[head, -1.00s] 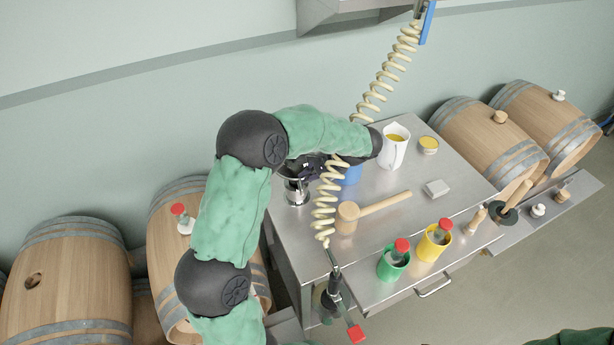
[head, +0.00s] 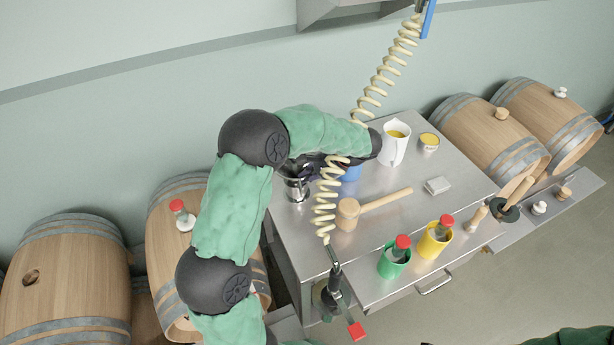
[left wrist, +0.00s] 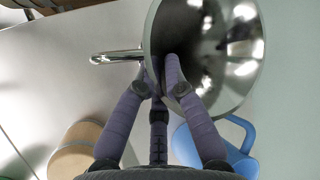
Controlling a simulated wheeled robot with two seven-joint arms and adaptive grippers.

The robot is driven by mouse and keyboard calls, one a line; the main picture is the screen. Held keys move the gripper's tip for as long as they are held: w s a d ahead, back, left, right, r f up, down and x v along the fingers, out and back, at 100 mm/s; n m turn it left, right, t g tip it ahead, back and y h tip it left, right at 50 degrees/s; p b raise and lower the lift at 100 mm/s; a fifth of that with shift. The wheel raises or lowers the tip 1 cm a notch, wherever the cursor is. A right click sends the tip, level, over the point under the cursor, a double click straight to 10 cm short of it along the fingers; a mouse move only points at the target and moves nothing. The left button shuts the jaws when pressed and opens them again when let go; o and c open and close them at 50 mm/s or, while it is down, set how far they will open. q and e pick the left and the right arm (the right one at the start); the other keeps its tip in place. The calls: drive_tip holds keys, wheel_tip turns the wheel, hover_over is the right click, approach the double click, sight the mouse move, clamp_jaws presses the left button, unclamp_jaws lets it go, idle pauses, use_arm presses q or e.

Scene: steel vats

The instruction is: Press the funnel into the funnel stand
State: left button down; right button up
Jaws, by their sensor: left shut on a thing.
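The steel funnel (left wrist: 232,55) shows in the left wrist view as a wide shiny bowl at the top right. A chrome handle-like piece (left wrist: 115,57) sticks out to its left. My left gripper (left wrist: 160,82) is shut on the funnel's near rim, one finger inside the bowl and the others outside. In the head view my left gripper (head: 312,168) is partly behind the coiled hose, and the funnel (head: 297,187) shows at the table's left back corner. The funnel stand cannot be made out apart from the funnel, so I cannot tell how deep it sits. My right gripper is out of view.
A cream coiled hose (head: 328,190) hangs in front of my left gripper. A blue jug (left wrist: 232,140) and wooden mallet (head: 347,212) are close by. A white jug (head: 392,150) stands further right on the steel table (head: 300,240). Barrels flank the table.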

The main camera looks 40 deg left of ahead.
use_arm(q)
drive_tip(key=shift+f+b, duration=0.4)
drive_tip(key=shift+f, duration=0.3)
drive_tip(key=c, duration=1.3)
unclamp_jaws()
drive_tip(key=shift+o, duration=0.2)
drive_tip(key=v, duration=1.2)
drive_tip(key=shift+r, duration=0.1)
